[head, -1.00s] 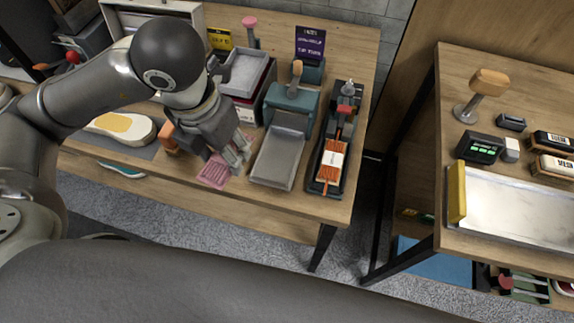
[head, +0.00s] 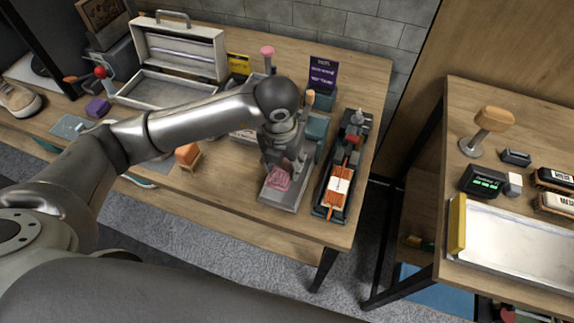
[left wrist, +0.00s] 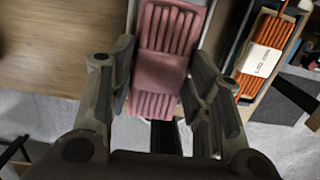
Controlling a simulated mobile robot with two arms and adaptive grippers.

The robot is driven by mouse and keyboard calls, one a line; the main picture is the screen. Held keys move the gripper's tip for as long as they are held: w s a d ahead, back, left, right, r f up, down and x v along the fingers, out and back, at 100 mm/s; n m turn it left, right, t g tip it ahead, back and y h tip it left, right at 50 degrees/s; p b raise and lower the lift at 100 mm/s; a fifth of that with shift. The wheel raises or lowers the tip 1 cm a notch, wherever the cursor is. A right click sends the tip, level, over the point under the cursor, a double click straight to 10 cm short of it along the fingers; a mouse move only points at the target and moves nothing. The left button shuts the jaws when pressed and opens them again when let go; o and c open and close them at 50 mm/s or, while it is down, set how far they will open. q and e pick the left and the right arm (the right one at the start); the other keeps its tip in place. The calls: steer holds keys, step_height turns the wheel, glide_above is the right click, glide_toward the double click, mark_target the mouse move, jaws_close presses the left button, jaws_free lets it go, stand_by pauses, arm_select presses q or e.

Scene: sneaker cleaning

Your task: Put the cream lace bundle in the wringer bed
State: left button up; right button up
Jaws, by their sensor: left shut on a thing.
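My left gripper (head: 279,172) is shut on a pink lace bundle with a band (head: 277,180); no cream bundle shows. In the left wrist view the bundle (left wrist: 167,55) lies lengthwise between the fingers (left wrist: 166,85). The gripper holds it over the grey wringer bed (head: 282,202), in front of the teal wringer (head: 317,128), which is partly hidden by my arm. I cannot tell whether the bundle touches the bed. My right gripper is not in view.
Right of the bed, a black tray (head: 322,213) holds orange laces with a white band (head: 340,185). An open white case (head: 180,50) is at the back. A second table (head: 455,110) stands right, beyond a gap.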

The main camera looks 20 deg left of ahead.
mark_target(286, 164)
arm_select(q)
steer(key=shift+w+d+f, duration=0.2)
steer(key=shift+w+f, duration=0.2)
steer(key=shift+f, duration=0.05)
step_height(286, 164, down, 2)
steer(key=shift+f+p, duration=0.1)
steer(key=shift+p, duration=0.7)
steer(key=shift+f, duration=0.65)
steer(key=o, duration=0.9)
steer(key=shift+r, duration=0.1)
